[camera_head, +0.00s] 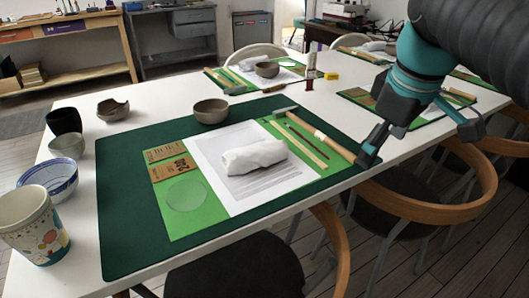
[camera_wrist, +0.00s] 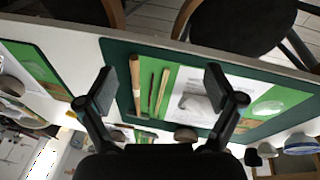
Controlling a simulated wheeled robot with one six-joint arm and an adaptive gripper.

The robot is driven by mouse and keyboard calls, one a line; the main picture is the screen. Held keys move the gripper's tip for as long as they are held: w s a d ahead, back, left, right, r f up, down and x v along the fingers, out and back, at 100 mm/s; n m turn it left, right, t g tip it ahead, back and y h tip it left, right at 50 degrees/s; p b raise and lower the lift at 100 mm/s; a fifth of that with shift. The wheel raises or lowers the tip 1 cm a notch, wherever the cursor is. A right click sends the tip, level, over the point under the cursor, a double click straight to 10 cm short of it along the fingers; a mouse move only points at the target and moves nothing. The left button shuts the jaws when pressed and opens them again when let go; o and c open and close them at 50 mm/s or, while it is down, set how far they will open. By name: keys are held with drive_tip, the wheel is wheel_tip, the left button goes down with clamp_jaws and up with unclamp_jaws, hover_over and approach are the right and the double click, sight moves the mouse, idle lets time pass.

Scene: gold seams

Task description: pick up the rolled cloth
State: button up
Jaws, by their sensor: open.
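The rolled cloth (camera_head: 254,157) is a white bundle lying on a printed white sheet on a green board, in the middle of the table in the head view. In the wrist view the rolled cloth (camera_wrist: 197,101) shows between the fingers, closer to the right one. My gripper (camera_head: 368,157) is at the right edge of the dark green mat, right of the cloth and apart from it. In the wrist view my gripper (camera_wrist: 154,85) has its two fingers spread wide with nothing held between them.
A hammer (camera_head: 318,134) and thin sticks lie right of the cloth. A brown bowl (camera_head: 211,111) stands behind it. A clear disc (camera_head: 186,195) lies left. A patterned cup (camera_head: 34,228), a blue-white bowl (camera_head: 48,179) and other vessels line the left edge. Chairs stand along the front.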

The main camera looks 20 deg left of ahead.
drive_tip(key=w+a+r+n+g, duration=0.1)
drive_tip(key=w+a+r+n, duration=0.15)
drive_tip(key=a, duration=0.35)
drive_tip(key=w+a+r+n, duration=0.1)
drive_tip(key=a+n, duration=0.3)
drive_tip(key=a, duration=0.1)
drive_tip(key=n+g+h+b, duration=0.1)
drive_tip(key=n+g+b, duration=0.1)
drive_tip(key=n, duration=0.6)
hover_over(254, 147)
wheel_tip(254, 147, down, 8)
drive_tip(key=b, duration=0.3)
drive_tip(key=shift+w+d+r, duration=0.1)
drive_tip(key=shift+r, duration=0.05)
drive_tip(key=shift+f+b, duration=0.95)
drive_tip(key=shift+f, duration=1.65)
drive_tip(key=c, duration=1.2)
